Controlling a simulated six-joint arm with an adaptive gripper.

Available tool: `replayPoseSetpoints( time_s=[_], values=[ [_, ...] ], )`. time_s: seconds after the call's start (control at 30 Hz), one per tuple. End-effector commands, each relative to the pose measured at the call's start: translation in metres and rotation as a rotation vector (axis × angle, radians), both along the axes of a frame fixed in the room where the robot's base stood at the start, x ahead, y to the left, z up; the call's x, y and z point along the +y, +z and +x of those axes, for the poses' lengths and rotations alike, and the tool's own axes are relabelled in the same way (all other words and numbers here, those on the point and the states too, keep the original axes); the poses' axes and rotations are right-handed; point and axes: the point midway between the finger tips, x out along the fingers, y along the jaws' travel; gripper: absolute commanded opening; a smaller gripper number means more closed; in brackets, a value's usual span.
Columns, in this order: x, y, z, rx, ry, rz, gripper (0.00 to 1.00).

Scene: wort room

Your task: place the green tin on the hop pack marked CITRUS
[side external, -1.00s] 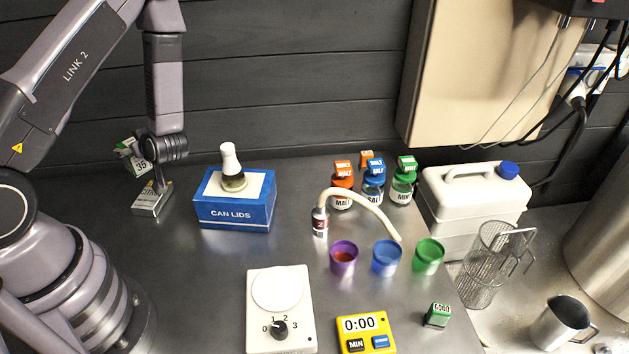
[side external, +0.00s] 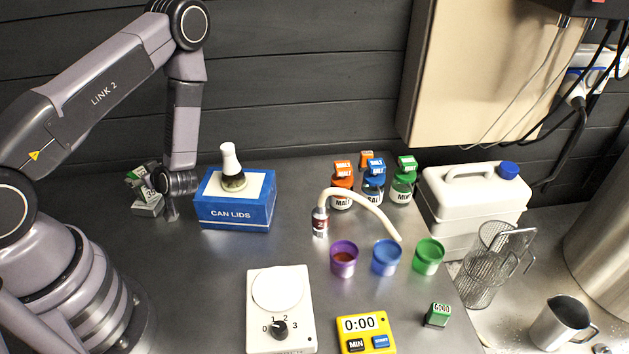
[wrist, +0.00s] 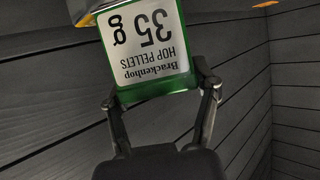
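The green tin (wrist: 152,45) has a white label reading Brackenhop, hop pellets, 35 g, upside down in the wrist view. My gripper (wrist: 157,88) has a finger at each side of the tin and is shut on it. In the side view the tin (side external: 146,180) is tilted, at the far left, left of my wrist. A silvery pack (side external: 148,210) lies on the bench directly below it, partly hidden by the tin. I cannot read CITRUS on it, nor tell whether tin and pack touch.
A blue CAN LIDS box (side external: 235,212) with a white-topped bottle (side external: 231,162) stands close right of my gripper. The dark plank wall (side external: 290,90) is behind. Jars, cups, a scale (side external: 280,310) and a yellow timer (side external: 366,333) stand farther right.

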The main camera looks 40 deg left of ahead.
Motion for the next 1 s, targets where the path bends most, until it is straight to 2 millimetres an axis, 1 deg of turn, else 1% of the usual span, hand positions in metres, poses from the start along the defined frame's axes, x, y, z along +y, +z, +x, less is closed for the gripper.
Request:
replayPoseSetpoints(
  time_s=[0.03,0.17,0.47,0.57,0.67,1.0],
  values=[
    [0.000,0.000,0.000,0.000,0.000,0.000,0.69],
    [0.000,0.000,0.000,0.000,0.000,0.000,0.86],
    [0.000,0.001,0.000,0.000,0.000,0.000,0.86],
    [-0.002,0.005,0.001,-0.001,-0.002,0.000,0.86],
    [-0.015,0.010,0.002,-0.001,-0.007,0.000,0.86],
    [-0.082,0.038,0.002,-0.003,-0.007,0.000,0.86]
  ],
)
